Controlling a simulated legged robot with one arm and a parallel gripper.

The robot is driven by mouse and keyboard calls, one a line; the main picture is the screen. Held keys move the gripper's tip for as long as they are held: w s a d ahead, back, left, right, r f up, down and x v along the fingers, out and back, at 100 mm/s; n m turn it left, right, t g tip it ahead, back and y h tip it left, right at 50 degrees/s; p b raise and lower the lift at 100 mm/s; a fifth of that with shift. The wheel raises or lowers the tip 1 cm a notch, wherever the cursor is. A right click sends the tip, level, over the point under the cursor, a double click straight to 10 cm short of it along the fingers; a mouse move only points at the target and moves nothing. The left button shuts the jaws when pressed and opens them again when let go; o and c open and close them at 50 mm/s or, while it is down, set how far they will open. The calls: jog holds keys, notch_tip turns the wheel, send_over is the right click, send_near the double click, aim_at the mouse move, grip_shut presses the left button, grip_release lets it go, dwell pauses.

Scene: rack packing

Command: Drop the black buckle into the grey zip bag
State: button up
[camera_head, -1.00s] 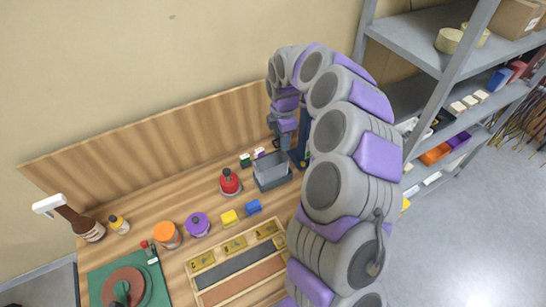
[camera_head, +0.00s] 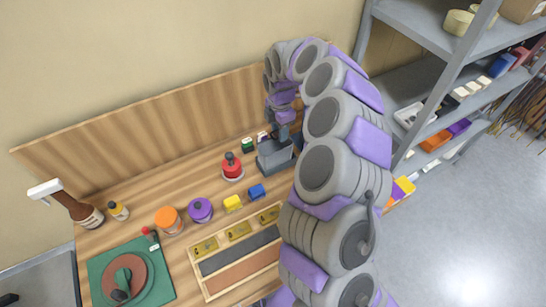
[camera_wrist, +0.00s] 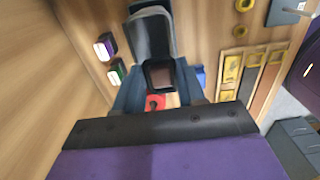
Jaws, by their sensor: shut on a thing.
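The grey zip bag (camera_head: 275,158) stands open on the wooden bench near the back panel. In the wrist view it shows as a grey upright shape (camera_wrist: 151,38) at the top centre. My gripper (camera_head: 284,128) is above the bag in the head view, its fingertips hard to make out. In the wrist view my gripper (camera_wrist: 160,82) is shut on the black buckle (camera_wrist: 160,74), a dark squarish frame between the blue-grey fingers. The buckle overlaps the lower part of the bag in that view. I cannot tell how high it is above the opening. The head view does not show the buckle clearly.
A red jar (camera_head: 232,167) and green block (camera_head: 247,145) stand left of the bag; a blue block (camera_head: 257,191) lies in front. A partitioned tray (camera_head: 231,267) is farther forward. A metal shelf (camera_head: 430,55) rises at the right.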

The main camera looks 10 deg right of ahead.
jog(key=shift+a, duration=0.15)
jog(key=o, duration=0.6)
jog(key=shift+d, duration=0.3)
jog(key=o, duration=0.3)
jog(key=shift+d, duration=0.7)
jog(key=shift+o, duration=1.1)
jog(key=shift+d, duration=0.1)
jog(key=shift+a, duration=0.55)
jog(key=shift+a+r, duration=0.15)
jog(key=shift+a, duration=0.15)
jog(key=shift+a+r, duration=0.1)
jog(key=shift+r, duration=0.25)
notch_tip(320, 180, up, 16)
jog(key=d+p, duration=0.1)
jog(key=d, duration=0.1)
jog(key=shift+r+p, duration=0.15)
jog(key=shift+p, duration=0.2)
jog(key=shift+a, duration=0.15)
